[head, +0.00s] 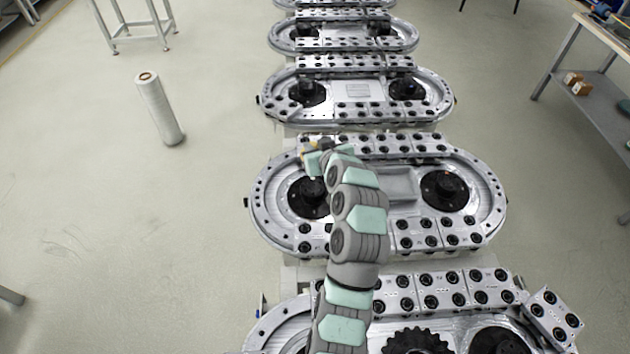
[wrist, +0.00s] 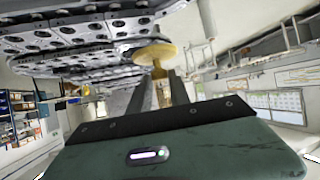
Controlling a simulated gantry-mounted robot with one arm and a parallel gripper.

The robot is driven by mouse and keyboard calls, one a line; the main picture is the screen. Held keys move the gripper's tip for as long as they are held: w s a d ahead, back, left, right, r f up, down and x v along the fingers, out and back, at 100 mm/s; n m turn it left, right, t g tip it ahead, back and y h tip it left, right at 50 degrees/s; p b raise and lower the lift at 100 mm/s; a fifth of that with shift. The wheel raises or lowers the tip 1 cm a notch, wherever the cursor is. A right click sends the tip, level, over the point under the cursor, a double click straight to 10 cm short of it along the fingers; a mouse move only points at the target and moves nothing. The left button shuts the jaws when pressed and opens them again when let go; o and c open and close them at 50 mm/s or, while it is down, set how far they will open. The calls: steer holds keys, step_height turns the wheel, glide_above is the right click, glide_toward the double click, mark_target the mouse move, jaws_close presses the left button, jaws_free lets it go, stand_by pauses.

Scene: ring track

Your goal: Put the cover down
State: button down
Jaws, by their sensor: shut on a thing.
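My gripper (wrist: 158,80) has its two fingers shut on the stem of a gold-coloured round piece (wrist: 152,53). The flat disc of this piece shows just beyond the fingertips in the wrist view. It looks like the cover of the task, but I cannot tell for sure. In the head view my gripper (head: 313,156) is at the back left of the second-nearest ring track (head: 262,208), above or beside its rim. The held piece is small and mostly hidden there by my arm. I cannot tell whether it touches the track.
Further ring tracks (head: 440,98) stand in a row behind. On the nearest track, a holed metal block (head: 553,315) sits askew at the right. A wrapped roll (head: 160,110) stands on the floor at left, and a workbench (head: 590,75) is at right. Floor between is clear.

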step_height(320, 180, down, 14)
steer(key=shift+f+p, duration=0.1)
steer(key=shift+p, duration=0.3)
steer(key=shift+f, duration=0.1)
steer(key=shift+f+b, duration=0.15)
steer(key=shift+b, duration=0.15)
steer(key=c, duration=1.2)
jaws_free()
steer(key=shift+r+p, duration=0.25)
steer(key=shift+p, duration=0.05)
steer(key=b+v, duration=0.1)
steer(key=v, duration=1.1)
